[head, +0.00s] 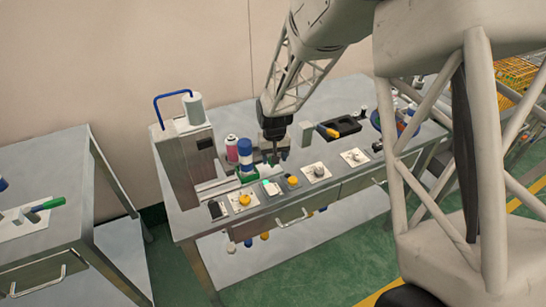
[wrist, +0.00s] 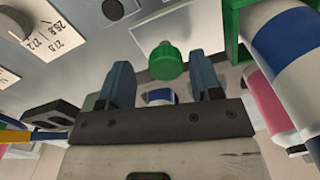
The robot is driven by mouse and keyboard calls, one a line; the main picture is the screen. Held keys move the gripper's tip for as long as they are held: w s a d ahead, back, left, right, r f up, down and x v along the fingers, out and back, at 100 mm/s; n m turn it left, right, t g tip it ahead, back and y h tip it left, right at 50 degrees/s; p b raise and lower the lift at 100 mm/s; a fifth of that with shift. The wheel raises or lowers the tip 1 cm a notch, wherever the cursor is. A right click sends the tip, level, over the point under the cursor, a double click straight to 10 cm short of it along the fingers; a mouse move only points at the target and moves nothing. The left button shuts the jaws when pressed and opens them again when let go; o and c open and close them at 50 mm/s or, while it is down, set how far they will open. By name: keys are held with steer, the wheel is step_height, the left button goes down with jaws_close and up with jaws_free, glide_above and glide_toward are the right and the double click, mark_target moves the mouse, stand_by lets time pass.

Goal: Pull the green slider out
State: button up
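A green knob (wrist: 165,62), which looks like the green slider's handle, shows in the wrist view between my two fingertips, with a gap on each side. My gripper (wrist: 159,68) is open and nothing is held. Whether the knob lies level with the fingertips or a little beyond them is hard to tell. In the head view my gripper (head: 274,155) points down over the bench, beside the cans. There the fingers and nearby parts hide most of the slider.
A blue-and-white can (wrist: 290,45) in a green holder (wrist: 232,30) stands close to my gripper at the right of the wrist view, with a pink can (wrist: 268,105) beside it. Dial panels (head: 317,172) line the bench front. A tall grey machine (head: 185,160) stands left.

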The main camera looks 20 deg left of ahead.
steer(key=shift+s+r, duration=0.1)
steer(key=shift+r, duration=3.8)
steer(key=shift+d+r, duration=0.3)
steer(key=shift+d, duration=0.05)
steer(key=s+d+r+m, duration=0.1)
steer(key=s+d+r, duration=0.3)
steer(key=d, duration=0.5)
steer(key=s+d+r+m+t, duration=0.1)
steer(key=s+d+r, duration=0.2)
steer(key=d+r, duration=0.4)
steer(key=s+d+r+m, duration=0.1)
steer(key=s+d+r, duration=0.3)
steer(key=d, duration=0.6)
steer(key=s+d+r+m, duration=0.1)
steer(key=s+d, duration=0.6)
steer(key=s, duration=0.3)
steer(key=s+d+r+m+t, duration=0.1)
steer(key=s+d+r+m, duration=0.1)
steer(key=s+d, duration=0.6)
steer(key=shift+s+d+r+m+t, duration=0.25)
steer(key=shift+s+d+m+t, duration=0.05)
steer(key=shift+s, duration=0.8)
